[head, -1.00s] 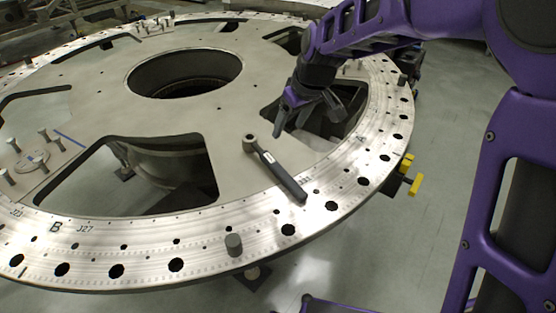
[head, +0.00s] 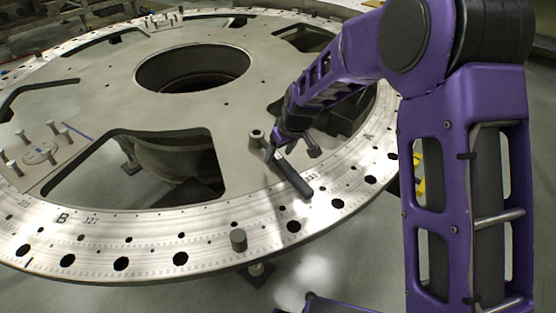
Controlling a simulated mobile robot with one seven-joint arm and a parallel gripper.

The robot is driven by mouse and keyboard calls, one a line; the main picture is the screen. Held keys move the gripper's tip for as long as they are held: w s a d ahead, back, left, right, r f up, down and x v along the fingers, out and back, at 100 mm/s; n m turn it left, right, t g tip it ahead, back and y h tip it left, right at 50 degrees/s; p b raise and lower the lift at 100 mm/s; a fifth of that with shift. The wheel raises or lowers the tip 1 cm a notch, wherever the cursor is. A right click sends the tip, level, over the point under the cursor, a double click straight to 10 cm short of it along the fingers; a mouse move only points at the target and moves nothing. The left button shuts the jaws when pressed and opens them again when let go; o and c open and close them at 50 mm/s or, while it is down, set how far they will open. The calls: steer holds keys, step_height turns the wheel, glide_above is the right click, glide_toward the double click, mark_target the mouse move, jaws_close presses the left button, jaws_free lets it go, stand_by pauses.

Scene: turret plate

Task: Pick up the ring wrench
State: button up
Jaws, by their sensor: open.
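The ring wrench (head: 294,180) lies flat on the turret plate (head: 230,208), near the plate's right front. Its ring end (head: 256,137) points up-left in the picture and its dark handle points down-right toward the rim holes. My gripper (head: 275,152) is at the wrench, beside or over its upper shaft just below the ring. The jaws are open. The fingers hide part of the shaft, and I cannot tell whether they touch it.
Large cut-outs open in the plate, one left of the wrench (head: 140,170) and one behind my gripper. A grey peg (head: 238,240) stands on the front rim. Several pegs (head: 40,145) stand at the left. A round central hole (head: 192,70) lies behind.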

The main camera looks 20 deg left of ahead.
steer(key=shift+x, duration=1.15)
jaws_close()
steer(key=shift+r, duration=0.1)
stand_by(0.4)
